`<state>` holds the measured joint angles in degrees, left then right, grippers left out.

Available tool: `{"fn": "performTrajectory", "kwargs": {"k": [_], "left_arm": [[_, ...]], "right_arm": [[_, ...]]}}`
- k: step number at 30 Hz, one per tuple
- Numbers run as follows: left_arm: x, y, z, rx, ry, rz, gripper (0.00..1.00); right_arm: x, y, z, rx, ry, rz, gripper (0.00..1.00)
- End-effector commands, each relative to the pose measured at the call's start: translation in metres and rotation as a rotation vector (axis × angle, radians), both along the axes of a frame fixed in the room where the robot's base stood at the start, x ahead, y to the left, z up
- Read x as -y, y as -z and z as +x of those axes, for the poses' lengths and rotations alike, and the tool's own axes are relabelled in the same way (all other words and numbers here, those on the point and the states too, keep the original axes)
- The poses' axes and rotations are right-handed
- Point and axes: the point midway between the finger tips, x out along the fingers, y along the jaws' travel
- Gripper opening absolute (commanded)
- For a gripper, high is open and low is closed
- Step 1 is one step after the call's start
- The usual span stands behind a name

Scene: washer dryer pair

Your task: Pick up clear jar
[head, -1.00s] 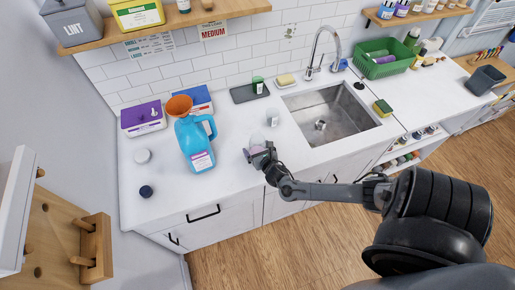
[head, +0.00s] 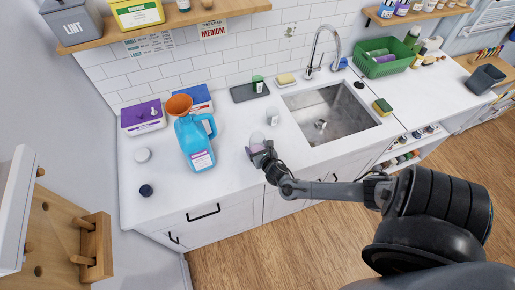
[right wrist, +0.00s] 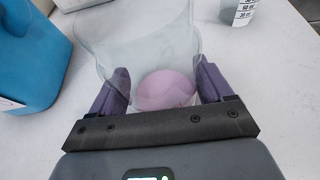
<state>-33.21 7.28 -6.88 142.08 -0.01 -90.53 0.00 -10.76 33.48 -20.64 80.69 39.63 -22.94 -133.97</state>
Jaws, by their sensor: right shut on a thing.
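The clear jar (right wrist: 150,45) is see-through, with pink contents in its lower part. In the head view it is small and pale (head: 257,138), at the front of the white counter left of the sink. My right gripper (right wrist: 165,88) is shut on the jar, with one purple finger on each side of it. The same gripper shows in the head view (head: 259,150) just above the counter's front part. I cannot tell whether the jar touches the counter. My left gripper is not in view.
A blue jug (head: 195,145) with an orange funnel (head: 179,105) stands left of the jar. A small measuring cup (head: 272,118) stands close behind it. The sink (head: 328,118) is to the right.

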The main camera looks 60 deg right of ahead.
Motion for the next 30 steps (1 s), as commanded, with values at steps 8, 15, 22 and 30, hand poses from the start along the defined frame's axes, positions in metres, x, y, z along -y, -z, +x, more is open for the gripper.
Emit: {"fn": "performTrajectory", "kwargs": {"k": [8, 15, 22, 30], "left_arm": [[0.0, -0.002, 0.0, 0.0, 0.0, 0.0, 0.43], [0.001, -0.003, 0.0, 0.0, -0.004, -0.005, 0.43], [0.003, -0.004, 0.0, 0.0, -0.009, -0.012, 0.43], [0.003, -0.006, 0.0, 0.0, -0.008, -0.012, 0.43]], "right_arm": [[0.001, -0.014, 0.0, 0.002, 0.0, -0.001, 0.46], [0.001, -0.036, 0.0, 0.003, 0.0, -0.001, 0.46], [0.013, -0.049, -0.017, -0.001, 0.0, -0.003, 0.46], [0.028, -0.066, -0.04, -0.002, -0.002, -0.003, 0.46]]}}
